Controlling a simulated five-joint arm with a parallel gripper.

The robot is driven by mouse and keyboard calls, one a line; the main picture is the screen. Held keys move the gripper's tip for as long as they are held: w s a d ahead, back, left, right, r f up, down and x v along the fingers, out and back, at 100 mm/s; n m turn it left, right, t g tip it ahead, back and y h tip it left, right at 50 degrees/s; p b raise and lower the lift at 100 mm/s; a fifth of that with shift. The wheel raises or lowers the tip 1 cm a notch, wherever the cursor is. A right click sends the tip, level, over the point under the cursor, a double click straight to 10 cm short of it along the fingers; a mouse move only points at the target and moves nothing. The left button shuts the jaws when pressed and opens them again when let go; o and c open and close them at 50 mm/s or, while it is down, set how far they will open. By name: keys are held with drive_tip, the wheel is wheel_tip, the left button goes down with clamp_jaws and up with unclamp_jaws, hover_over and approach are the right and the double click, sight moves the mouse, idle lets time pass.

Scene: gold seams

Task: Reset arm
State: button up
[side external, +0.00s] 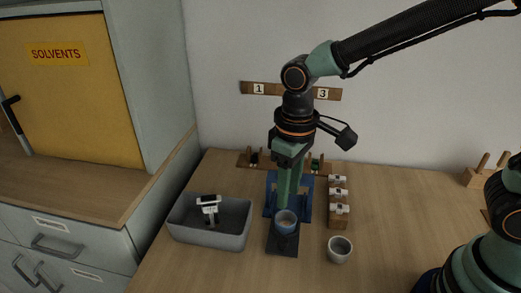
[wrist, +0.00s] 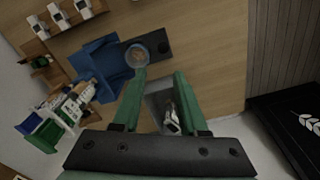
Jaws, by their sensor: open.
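My gripper (side external: 285,203) points down in the side view, its green fingers near a cup with a bluish inside (side external: 285,222) on a dark plate (side external: 282,245). In the wrist view my gripper (wrist: 160,76) has its two fingers apart, with nothing seen between the tips. The cup (wrist: 137,56) shows beyond the left fingertip there, beside a blue stand (wrist: 100,62). In the side view the blue stand (side external: 303,205) is behind the cup, partly hidden by my gripper. Whether a finger touches the cup I cannot tell.
A grey bin (side external: 180,232) with a white-headed item (side external: 208,203) stands left. A pale cup (side external: 339,250) stands right, in front of a wooden rack (side external: 338,222) of white-topped items. A signboard (side external: 275,90) is on the wall.

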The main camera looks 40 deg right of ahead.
drive_tip(key=s+d+r+m+t, duration=0.1)
drive_tip(key=d+r, duration=0.3)
drive_tip(key=d, duration=0.4)
drive_tip(key=s+d+r+m+t, duration=0.2)
drive_tip(key=d+r+m+t, duration=0.1)
drive_tip(key=d, duration=0.5)
wheel_tip(320, 180, up, 2)
drive_tip(key=shift+s+d+t, duration=0.15)
drive_tip(key=shift+s+t, duration=0.15)
drive_tip(key=shift+t, duration=0.4)
